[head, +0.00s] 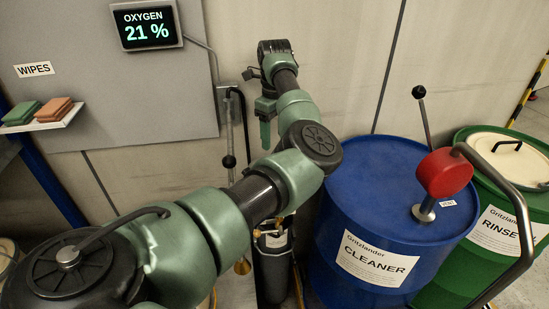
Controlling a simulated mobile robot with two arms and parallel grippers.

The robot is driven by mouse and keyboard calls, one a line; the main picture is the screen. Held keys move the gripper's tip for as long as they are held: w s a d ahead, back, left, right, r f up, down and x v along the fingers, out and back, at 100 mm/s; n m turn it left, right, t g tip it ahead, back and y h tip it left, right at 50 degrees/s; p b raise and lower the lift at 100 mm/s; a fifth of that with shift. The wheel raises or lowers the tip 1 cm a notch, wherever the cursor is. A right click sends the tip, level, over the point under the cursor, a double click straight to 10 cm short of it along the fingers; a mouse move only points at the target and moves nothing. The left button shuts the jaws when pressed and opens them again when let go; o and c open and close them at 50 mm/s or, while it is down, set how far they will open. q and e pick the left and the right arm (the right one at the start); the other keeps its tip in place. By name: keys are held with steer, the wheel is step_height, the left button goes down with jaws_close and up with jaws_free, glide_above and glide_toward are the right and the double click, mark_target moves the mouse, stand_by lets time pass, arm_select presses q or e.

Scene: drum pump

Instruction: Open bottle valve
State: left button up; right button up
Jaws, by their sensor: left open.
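A dark gas bottle (271,279) with a white label stands upright against the wall, low in the middle of the head view. Small brass fittings (262,232) show at its top, at the valve. My left arm passes in front of and above the bottle, so much of its top is hidden. My left gripper (266,120) is up by the wall, well above the bottle and apart from it. It is open, and I see nothing held in it. My right gripper is out of view.
A blue CLEANER drum (350,210) with a red pump (444,173) stands right of the bottle. A green RINSE drum (440,290) is beyond it. A wall bracket (230,90) with hanging rods is close to my gripper. An oxygen display (147,25) and wipes shelf (55,122) are left.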

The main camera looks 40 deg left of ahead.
arm_select(q)
step_height(320, 180, down, 8)
steer(key=shift+a+r+p, duration=0.1)
steer(key=shift+r+p, duration=0.1)
steer(key=shift+p, duration=0.85)
jaws_close()
